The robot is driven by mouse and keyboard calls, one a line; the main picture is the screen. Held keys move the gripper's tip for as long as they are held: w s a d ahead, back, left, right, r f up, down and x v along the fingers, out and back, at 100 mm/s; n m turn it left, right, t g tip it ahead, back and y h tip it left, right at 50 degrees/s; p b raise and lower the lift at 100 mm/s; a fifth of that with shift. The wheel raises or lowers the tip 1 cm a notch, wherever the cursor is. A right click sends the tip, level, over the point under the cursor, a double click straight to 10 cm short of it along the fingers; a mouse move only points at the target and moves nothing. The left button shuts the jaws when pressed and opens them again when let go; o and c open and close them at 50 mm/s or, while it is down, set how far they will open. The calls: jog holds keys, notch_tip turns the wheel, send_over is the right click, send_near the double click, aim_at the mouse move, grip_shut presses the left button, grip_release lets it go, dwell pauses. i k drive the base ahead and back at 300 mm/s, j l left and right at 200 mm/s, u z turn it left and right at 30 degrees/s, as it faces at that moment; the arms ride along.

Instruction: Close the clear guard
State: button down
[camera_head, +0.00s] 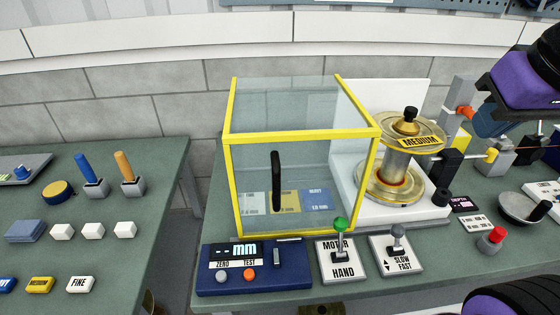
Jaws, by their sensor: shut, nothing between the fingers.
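The clear guard (300,170) is a see-through box with yellow edges and a black upright handle (276,181) on its front face. It stands on the right bench, to the left of the brass spool (396,168) marked MEDIUM. The spool stands outside the guard, uncovered, in front of a white back panel (398,95). Purple and black parts of my arm show at the right edge. My gripper's fingers are not in view, so its place relative to the handle cannot be told.
In front of the guard are a blue mm gauge box (254,267), a MOTOR/HAND lever (341,262) with a green knob and a SLOW/FAST lever (396,253). A red-knobbed switch (492,240) and a dish (523,208) lie right. The left bench (150,155) holds small blocks and tools.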

aim_at(233, 139)
jog(key=i+j, duration=0.1)
jog(key=j, duration=1.45)
